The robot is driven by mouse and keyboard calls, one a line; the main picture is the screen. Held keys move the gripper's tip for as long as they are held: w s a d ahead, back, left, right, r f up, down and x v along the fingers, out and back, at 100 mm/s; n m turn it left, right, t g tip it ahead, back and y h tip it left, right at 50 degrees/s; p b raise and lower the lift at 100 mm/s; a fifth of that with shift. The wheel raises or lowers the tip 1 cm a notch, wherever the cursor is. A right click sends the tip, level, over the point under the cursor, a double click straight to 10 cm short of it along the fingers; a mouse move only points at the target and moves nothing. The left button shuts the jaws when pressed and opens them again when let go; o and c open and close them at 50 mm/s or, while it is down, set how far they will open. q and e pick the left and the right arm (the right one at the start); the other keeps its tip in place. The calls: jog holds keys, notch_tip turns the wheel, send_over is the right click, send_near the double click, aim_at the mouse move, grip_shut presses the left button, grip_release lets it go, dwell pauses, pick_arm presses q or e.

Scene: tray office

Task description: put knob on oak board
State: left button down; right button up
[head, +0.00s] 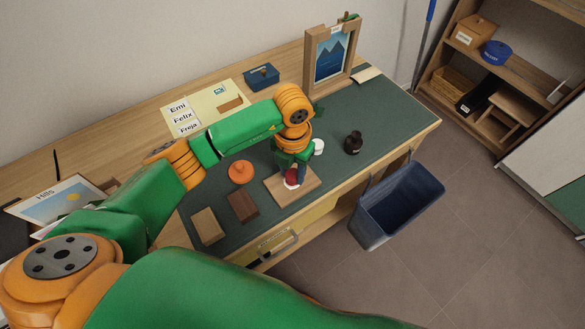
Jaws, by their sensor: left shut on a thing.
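My left gripper (290,174) points down and is shut on a small red knob (291,179) with a white patch. The knob is partly hidden by the fingers. It is over a wide, light wooden board (309,184), which fits the oak board; I cannot tell whether the knob touches it. A smaller pale wooden block (208,226) and a dark brown block (243,206) lie to the left on the green mat. My right gripper is not in view.
An orange lidded-looking object (241,172) lies left of the board. A white round piece (318,147) and a dark bottle-like object (353,142) stand to the right. A picture frame (310,70) stands behind. A blue bin (397,204) hangs at the desk's front. The mat's right end is clear.

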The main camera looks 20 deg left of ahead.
aim_at(292, 174)
pick_arm(q)
jog(key=shift+f, duration=0.1)
jog(key=shift+f+b, duration=0.2)
jog(key=shift+b, duration=0.1)
jog(key=shift+c, duration=2.3)
grip_release()
jog(key=shift+r, duration=0.1)
jog(key=shift+r, duration=0.35)
notch_tip(292, 174, up, 12)
jog(key=shift+f, duration=0.2)
